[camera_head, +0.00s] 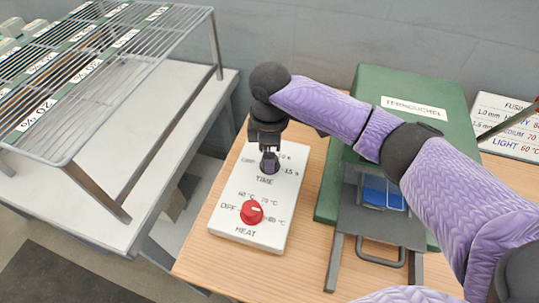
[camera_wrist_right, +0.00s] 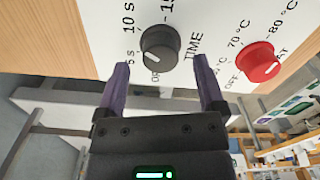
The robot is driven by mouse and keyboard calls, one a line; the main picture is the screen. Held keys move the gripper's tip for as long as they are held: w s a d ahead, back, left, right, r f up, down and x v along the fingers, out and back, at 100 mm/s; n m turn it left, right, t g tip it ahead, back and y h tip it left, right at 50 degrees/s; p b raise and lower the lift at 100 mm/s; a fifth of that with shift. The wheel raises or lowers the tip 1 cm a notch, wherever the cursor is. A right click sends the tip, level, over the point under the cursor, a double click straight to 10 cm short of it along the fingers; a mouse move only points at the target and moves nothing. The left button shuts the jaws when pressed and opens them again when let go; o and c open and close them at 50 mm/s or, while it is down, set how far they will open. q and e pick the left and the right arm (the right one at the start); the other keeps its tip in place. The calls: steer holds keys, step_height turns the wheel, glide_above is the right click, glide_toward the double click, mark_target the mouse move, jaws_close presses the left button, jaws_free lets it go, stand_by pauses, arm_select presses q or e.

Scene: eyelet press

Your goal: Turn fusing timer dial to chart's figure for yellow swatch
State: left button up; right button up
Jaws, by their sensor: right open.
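The white control panel (camera_head: 222,219) lies on the wooden bench. Its black TIME dial (camera_wrist_right: 160,48) has a white pointer line that seems to lie between the OFF and 5 s marks; its exact setting is hard to tell. My right gripper (camera_head: 268,160) hangs over this dial and largely hides it in the head view. In the right wrist view the gripper (camera_wrist_right: 161,66) is open, its fingers apart either side of the dial and apparently short of it. The fusing chart (camera_head: 508,128) at the right edge is partly cut off and its time figures are unclear. I see no yellow swatch. My left gripper is out of view.
A red HEAT dial (camera_head: 251,212) sits close below the TIME dial. The green press (camera_head: 375,90) stands right of the panel, with a blue piece (camera_head: 383,193) in its front part. A wire rack (camera_head: 100,60) with labels stands at left on a grey table.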

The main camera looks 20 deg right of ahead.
steer(key=shift+f, duration=0.85)
steer(key=shift+c, duration=0.3)
